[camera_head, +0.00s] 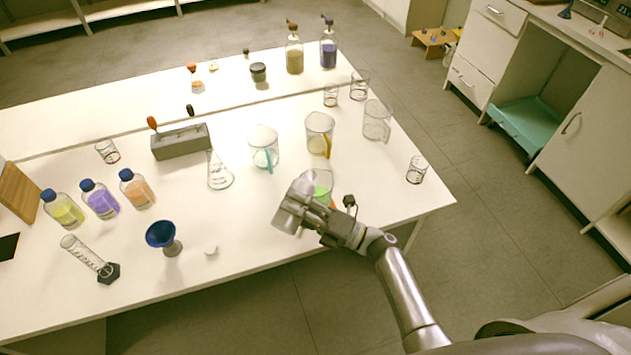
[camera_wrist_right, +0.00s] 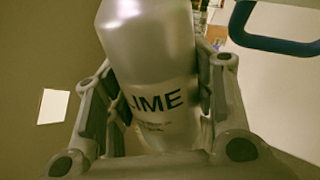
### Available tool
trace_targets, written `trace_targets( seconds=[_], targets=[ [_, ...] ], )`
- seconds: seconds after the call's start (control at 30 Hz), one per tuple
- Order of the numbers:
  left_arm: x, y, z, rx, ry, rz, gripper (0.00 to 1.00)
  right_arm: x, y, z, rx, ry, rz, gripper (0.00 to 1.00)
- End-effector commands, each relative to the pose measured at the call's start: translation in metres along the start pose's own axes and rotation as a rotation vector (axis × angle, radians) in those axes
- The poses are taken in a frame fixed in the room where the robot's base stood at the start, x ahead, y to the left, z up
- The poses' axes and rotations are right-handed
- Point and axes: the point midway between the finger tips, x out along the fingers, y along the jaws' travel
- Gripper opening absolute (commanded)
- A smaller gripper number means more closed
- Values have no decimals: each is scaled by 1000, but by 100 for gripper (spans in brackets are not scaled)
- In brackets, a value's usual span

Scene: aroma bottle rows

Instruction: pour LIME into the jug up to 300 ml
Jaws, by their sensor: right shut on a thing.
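My right gripper (camera_head: 296,207) is over the front part of the white table. It is shut on a grey, shiny bottle marked LIME (camera_wrist_right: 150,50), whose label faces the camera in the right wrist view. In the head view the bottle is hard to tell from the grey gripper. A clear jug (camera_head: 319,178) stands right behind the gripper and is partly hidden by it. Something green (camera_head: 321,194) shows low on this jug; I cannot tell whether it is liquid or a handle. My left gripper is not in view.
Behind stand a jug with a cyan handle (camera_head: 263,147), a jug with a yellow handle (camera_head: 319,133) and a clear jug (camera_head: 377,120). A flask (camera_head: 219,174) is to the left. A blue funnel (camera_head: 161,235) and small glass (camera_head: 416,170) stand apart.

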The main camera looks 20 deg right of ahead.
Motion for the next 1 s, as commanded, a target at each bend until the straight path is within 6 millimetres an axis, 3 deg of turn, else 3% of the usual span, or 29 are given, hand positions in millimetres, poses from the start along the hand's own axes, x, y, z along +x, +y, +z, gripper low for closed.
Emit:
trace_targets(
  seconds=[1.0],
  targets=[
    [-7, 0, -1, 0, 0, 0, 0, 1, 3, 3, 28, -7, 2, 17]
  ],
)
